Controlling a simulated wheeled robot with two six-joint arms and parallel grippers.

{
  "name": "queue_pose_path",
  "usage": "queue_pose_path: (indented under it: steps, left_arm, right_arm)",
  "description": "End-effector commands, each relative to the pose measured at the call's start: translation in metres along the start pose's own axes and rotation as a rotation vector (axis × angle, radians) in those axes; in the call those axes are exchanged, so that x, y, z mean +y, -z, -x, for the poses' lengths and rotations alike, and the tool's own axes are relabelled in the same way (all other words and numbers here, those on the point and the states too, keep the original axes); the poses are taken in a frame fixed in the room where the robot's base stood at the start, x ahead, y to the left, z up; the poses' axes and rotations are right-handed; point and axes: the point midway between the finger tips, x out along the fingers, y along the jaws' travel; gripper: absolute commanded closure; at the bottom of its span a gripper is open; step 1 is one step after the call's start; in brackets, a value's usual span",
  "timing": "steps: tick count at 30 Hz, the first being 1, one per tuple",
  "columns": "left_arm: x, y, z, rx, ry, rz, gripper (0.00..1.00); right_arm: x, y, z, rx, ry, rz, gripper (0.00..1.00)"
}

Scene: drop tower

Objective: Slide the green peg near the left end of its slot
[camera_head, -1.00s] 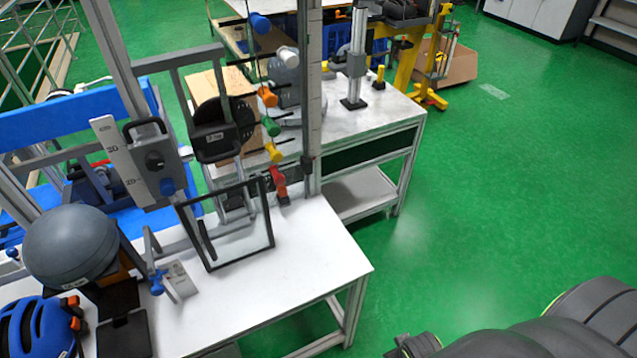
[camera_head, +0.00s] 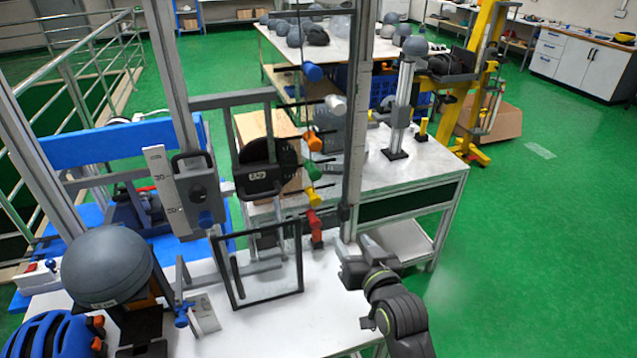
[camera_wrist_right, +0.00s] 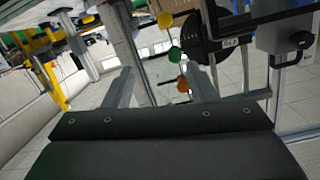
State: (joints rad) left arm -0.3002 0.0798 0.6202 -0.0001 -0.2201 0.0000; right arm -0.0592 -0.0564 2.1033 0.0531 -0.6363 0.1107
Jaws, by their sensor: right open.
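The green peg's round knob also shows in the right wrist view (camera_wrist_right: 175,54), above the orange knob (camera_wrist_right: 182,84) and between my finger lines. My right gripper (camera_head: 352,260) is low and right of the pegs, beside the upright post, with its fingers (camera_wrist_right: 162,86) open and empty. My left gripper is not in view.
A red peg (camera_head: 316,220) sits below the yellow one; white (camera_head: 335,103) and blue (camera_head: 312,72) pegs sit higher. The metal post (camera_head: 355,130) stands close to my right gripper. A clear framed panel (camera_head: 268,268) stands on the white table (camera_head: 270,325). The green floor at right is free.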

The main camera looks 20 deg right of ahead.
Motion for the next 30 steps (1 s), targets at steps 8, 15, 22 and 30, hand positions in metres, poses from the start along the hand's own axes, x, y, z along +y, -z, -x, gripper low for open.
queue_pose_path:
  steps: [8,15,22,30]
  left_arm:
    - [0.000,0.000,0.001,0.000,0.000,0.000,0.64]
    - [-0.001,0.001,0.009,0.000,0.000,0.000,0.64]
    - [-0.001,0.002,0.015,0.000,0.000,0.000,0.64]
    - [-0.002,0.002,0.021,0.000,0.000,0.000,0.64]
  right_arm:
    - [-0.023,0.038,-0.025,0.154,0.050,-0.048,0.48]
    - [-0.024,0.044,-0.052,0.154,0.050,-0.044,0.48]
    - [-0.025,0.049,-0.090,0.152,0.049,-0.043,0.48]
    - [-0.027,0.055,-0.131,0.152,0.049,-0.043,0.48]
